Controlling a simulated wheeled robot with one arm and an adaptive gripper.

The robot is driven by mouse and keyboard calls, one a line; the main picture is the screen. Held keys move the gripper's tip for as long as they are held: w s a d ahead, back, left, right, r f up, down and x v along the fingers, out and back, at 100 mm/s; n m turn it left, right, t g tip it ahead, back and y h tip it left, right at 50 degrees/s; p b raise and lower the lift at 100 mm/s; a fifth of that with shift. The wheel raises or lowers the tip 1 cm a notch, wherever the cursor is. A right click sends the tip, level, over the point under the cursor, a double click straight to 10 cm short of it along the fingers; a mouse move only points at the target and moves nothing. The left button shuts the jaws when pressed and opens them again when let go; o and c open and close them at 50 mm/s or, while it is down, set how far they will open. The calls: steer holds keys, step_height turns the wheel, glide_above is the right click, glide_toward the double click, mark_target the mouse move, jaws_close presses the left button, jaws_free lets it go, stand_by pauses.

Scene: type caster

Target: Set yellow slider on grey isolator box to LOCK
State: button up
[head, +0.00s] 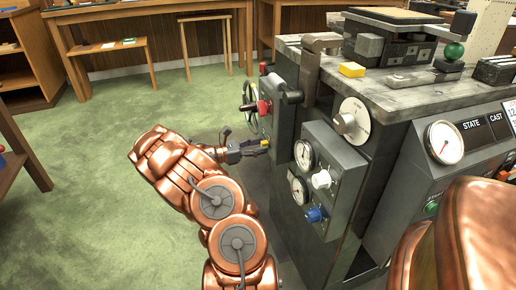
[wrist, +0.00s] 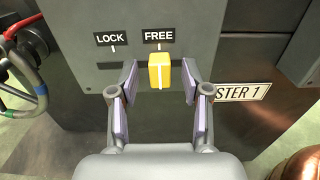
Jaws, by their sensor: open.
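The grey isolator box (wrist: 80,25) fills the upper left of the wrist view, with a LOCK label (wrist: 110,39) on the left and a FREE label (wrist: 159,36) on the right. The yellow slider (wrist: 159,72) sits under FREE, its white line below that label's mark. A dark slot shows to its left, under LOCK. My gripper (wrist: 158,94) is open, with one finger on each side of the slider and a gap on both sides. In the head view my gripper (head: 255,148) is at the left side of the machine; the slider is too small there to make out clearly.
In the head view, a box with gauges and knobs (head: 320,180) stands close right of the gripper. Green floor (head: 90,190) is clear to the left.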

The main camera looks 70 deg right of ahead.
jaws_close()
stand_by(0.3)
stand_by(0.4)
